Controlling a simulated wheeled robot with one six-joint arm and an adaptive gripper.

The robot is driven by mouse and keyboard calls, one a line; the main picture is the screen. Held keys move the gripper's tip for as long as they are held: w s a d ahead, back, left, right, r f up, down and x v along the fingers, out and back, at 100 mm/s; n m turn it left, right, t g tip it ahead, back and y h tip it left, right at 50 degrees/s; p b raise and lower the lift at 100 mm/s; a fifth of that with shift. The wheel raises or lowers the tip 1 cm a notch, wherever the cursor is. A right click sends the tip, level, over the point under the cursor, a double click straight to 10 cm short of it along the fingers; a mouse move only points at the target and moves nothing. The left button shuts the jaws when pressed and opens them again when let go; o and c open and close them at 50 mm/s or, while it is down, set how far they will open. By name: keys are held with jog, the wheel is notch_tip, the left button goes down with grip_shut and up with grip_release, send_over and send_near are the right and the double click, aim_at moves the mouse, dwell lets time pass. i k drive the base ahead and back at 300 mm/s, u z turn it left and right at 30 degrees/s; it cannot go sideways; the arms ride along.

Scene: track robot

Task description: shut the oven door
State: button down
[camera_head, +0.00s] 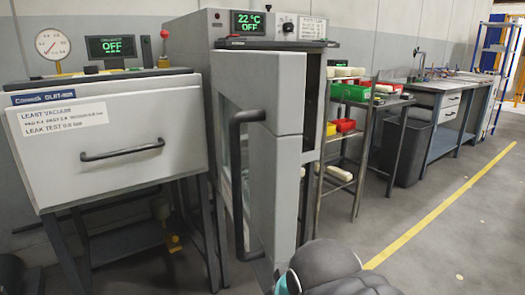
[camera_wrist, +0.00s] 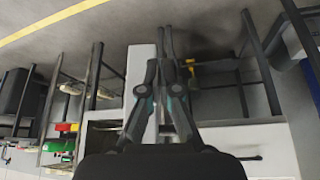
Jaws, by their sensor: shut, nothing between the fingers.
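The oven (camera_head: 190,40) is a grey cabinet with a green display reading 22 °C. Its door (camera_head: 285,90) stands open, swung out towards me, with the opening partly hidden behind it. A long dark handle (camera_head: 237,190) runs upright down the door's left side. My gripper (camera_wrist: 165,28) is shut and empty in the wrist view, its two dark fingers together. A pale panel, which looks like the door (camera_wrist: 140,62), lies just left of the fingers there; I cannot tell if they touch. In the head view only part of my arm shows at the bottom, below the door.
A vacuum unit (camera_head: 110,130) with a gauge and a bar handle stands left of the oven. A shelf rack with red and green bins (camera_head: 352,92), a dark waste bin (camera_head: 405,150) and a workbench (camera_head: 445,85) stand right. The floor by the yellow line (camera_head: 440,215) is clear.

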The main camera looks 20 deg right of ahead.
aim_at(270, 86)
jog(key=u, duration=0.95)
jog(key=k, duration=0.8)
jog(key=z, duration=1)
